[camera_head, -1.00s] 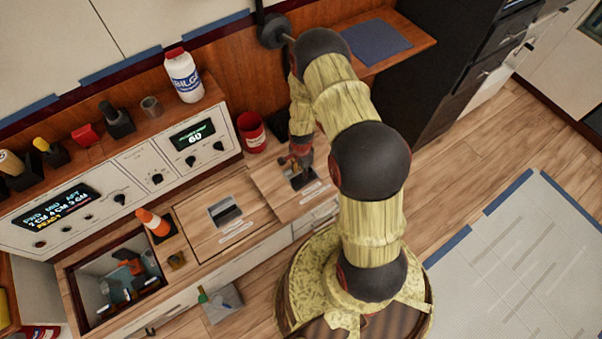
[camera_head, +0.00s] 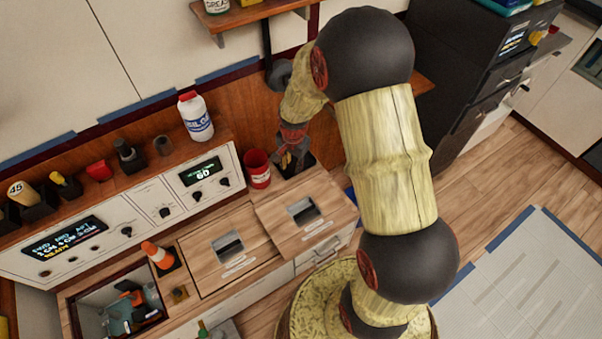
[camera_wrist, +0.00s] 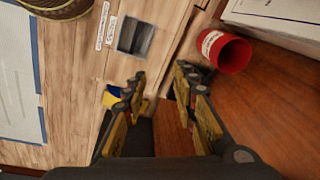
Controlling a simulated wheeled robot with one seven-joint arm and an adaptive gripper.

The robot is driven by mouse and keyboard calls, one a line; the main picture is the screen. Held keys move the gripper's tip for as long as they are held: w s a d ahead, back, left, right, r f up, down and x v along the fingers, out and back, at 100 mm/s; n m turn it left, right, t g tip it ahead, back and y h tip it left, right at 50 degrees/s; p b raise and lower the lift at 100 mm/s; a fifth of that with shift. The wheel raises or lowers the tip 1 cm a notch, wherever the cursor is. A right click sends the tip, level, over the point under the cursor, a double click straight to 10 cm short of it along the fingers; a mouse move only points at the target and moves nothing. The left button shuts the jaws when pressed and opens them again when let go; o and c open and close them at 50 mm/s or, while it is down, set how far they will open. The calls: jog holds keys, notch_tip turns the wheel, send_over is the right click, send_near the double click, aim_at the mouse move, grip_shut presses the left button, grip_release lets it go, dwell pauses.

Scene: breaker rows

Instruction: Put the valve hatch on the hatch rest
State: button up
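Two wooden hatch panels with grey recessed handles lie side by side on the counter: a left panel (camera_head: 205,262) and a right panel (camera_head: 280,222). Their labels are too small to read, so I cannot tell which is the valve hatch. My gripper (camera_head: 289,163) is behind the right panel's back edge, near the red cup. In the wrist view my gripper (camera_wrist: 166,80) has its fingers apart with nothing between them, and a panel's grey handle recess (camera_wrist: 135,37) shows beyond the fingertips. No hatch rest can be made out; my arm hides part of the right side.
A red cup (camera_head: 257,168) stands close to my gripper; it also shows in the wrist view (camera_wrist: 228,54). A white bottle (camera_head: 195,117) stands on the ledge above the control panel.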

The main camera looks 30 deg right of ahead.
jog(key=s+a+r+n+t, duration=0.1)
jog(key=s+a+r+n, duration=0.2)
jog(key=r, duration=0.7)
jog(key=s+a+r+n+t, duration=0.1)
jog(key=s+a+r+n, duration=0.15)
jog(key=r, duration=0.75)
jog(key=s+a+r+n+t, duration=0.1)
jog(key=s+a+r+n, duration=0.1)
jog(key=s+r, duration=0.3)
jog(key=s+a+r+n+t, duration=0.1)
jog(key=s+r+n, duration=0.4)
jog(key=s, duration=0.7)
jog(key=shift+a+r, duration=0.65)
jog(key=shift+o, duration=0.5)
jog(key=o, duration=0.3)
